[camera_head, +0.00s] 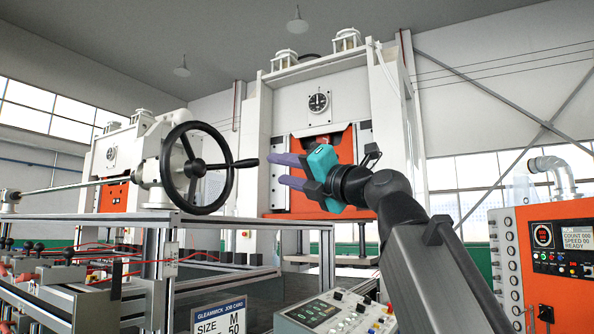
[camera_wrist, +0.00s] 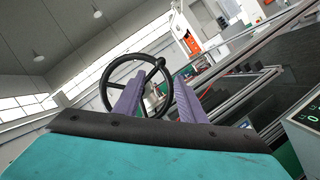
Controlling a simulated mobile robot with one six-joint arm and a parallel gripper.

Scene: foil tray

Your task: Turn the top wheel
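The top wheel (camera_head: 166,168) is a black spoked handwheel on a white housing (camera_head: 150,172), left of centre in the head view. Its handle (camera_head: 240,163) sticks out toward the right. My gripper (camera_head: 274,169) has two purple fingers and a teal body. It is open and empty, with the fingers apart and the tips just right of the handle's end in the picture. In the wrist view the wheel (camera_wrist: 103,90) shows ahead, partly behind the fingers (camera_wrist: 160,78), with the handle's end between them. I see no contact with the wheel.
A metal frame bench (camera_head: 240,221) stands below the wheel, with clamps and red cables at the left. A size sign (camera_head: 219,316) and a button panel (camera_head: 335,314) are at the front. An orange control cabinet (camera_head: 545,285) stands right. Large presses (camera_head: 330,100) stand behind.

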